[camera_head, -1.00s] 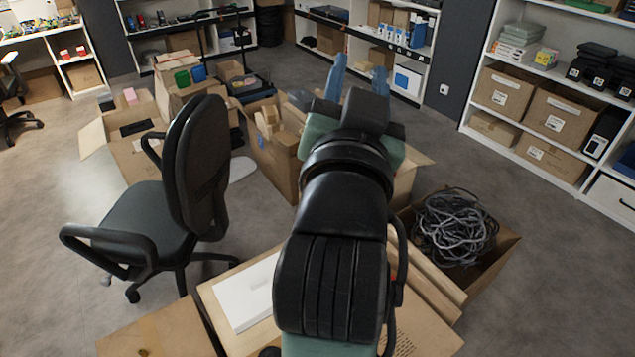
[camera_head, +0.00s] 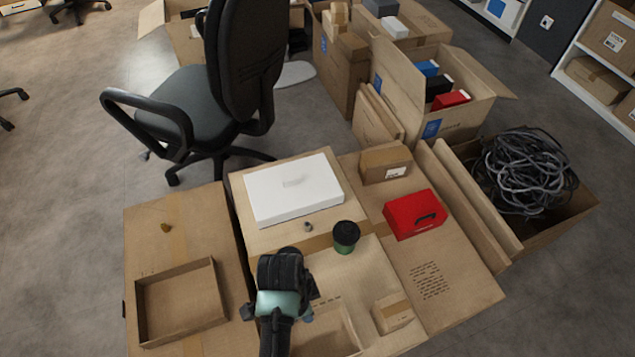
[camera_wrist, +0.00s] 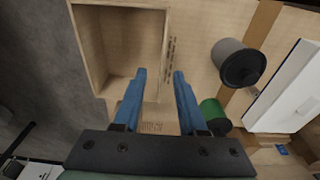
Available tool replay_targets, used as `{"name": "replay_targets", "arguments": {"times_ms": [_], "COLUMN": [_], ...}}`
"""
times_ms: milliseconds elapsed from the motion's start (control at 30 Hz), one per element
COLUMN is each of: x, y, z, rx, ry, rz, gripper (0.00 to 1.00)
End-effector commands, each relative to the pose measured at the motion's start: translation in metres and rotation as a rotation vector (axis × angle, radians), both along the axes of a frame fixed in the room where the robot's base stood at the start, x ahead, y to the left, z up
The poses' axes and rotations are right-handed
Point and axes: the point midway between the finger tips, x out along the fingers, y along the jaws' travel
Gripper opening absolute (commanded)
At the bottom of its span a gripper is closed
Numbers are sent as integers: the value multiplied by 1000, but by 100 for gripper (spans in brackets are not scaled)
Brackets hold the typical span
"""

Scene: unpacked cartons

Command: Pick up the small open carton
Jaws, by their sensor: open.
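A small open carton, shallow and brown, shows in the wrist view (camera_wrist: 118,42) at the upper left. It is likely the open carton at the bottom of the head view (camera_head: 352,328), partly hidden by my arm and cut off by the frame. My gripper (camera_wrist: 159,73) is open, with two blue fingers apart and nothing held. In the wrist view, the carton's right wall appears between the fingertips, the left finger overlapping the carton's inside. I cannot tell the height of the fingertips above the wall. In the head view my fingers are mostly hidden.
Another shallow open carton (camera_head: 150,318) lies on the left box. A white box (camera_head: 293,189), a dark-lidded cup (camera_head: 346,237), a red case (camera_head: 414,214) and a small closed box (camera_head: 392,312) stand around. A chair (camera_head: 205,100) and a cable-filled carton (camera_head: 560,212) stand farther back.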

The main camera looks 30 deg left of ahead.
Motion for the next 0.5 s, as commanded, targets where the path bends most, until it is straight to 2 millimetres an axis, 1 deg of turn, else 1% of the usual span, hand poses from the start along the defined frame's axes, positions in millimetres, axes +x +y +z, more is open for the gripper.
{"name": "replay_targets", "arguments": {"times_ms": [33, 100, 200, 367, 467, 500], "x": [1, 3, 4, 6, 7, 8], "y": [-1, -2, -3, -3, -3, -3], "z": [-14, -25, -36, -45, -59, -66], "rx": [-1, 0, 1, 2, 2, 1], "ry": [2, 0, -1, -3, -3, -1], "rz": [0, 0, 0, 0, 0, 1], "gripper": [41, 41, 41, 41, 41, 41]}}
